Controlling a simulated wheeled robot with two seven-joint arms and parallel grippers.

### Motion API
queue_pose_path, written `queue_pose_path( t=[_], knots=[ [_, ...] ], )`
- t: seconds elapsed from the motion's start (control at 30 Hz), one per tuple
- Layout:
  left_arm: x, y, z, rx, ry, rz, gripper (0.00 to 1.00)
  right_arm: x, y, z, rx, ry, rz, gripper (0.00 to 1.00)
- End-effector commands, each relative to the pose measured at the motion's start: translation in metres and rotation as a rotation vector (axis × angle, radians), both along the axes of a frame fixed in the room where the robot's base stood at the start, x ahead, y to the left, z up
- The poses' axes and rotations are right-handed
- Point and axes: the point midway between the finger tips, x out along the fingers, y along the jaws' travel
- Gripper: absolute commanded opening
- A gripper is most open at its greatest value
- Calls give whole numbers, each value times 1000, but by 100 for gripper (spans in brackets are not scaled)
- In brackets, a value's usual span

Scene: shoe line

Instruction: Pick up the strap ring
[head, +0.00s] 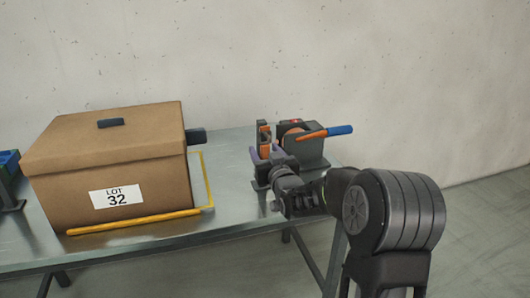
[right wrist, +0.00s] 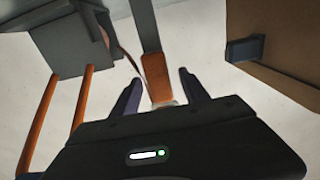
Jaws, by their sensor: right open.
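My right gripper (head: 265,153) reaches over the table to the dark clamp device (head: 307,150). Its two purple-grey fingers are open. In the right wrist view my right gripper (right wrist: 158,88) has an orange piece (right wrist: 157,78) between its fingers, with visible gaps on both sides. The orange piece hangs on a grey strip or post, and a small pale part shows at its end near the palm. I cannot tell for sure which of these is the strap ring. My left gripper is out of view.
A cardboard box (head: 115,165) labelled LOT 32 stands on the metal table (head: 232,220), inside a yellow edge frame (head: 135,222). A lever with a blue handle (head: 340,130) sticks out of the device. A blue object (head: 9,158) shows at the left edge.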

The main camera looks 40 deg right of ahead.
Motion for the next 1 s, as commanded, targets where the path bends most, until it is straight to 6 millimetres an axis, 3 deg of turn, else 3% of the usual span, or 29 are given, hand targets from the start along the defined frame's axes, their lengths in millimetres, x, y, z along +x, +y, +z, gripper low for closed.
queue_pose_path(
  t=[0.4,1.0],
  knots=[
    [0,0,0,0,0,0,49,0,0,0,0,-1,0,53],
    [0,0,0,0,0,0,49,0,0,0,0,-1,0,4]
  ],
)
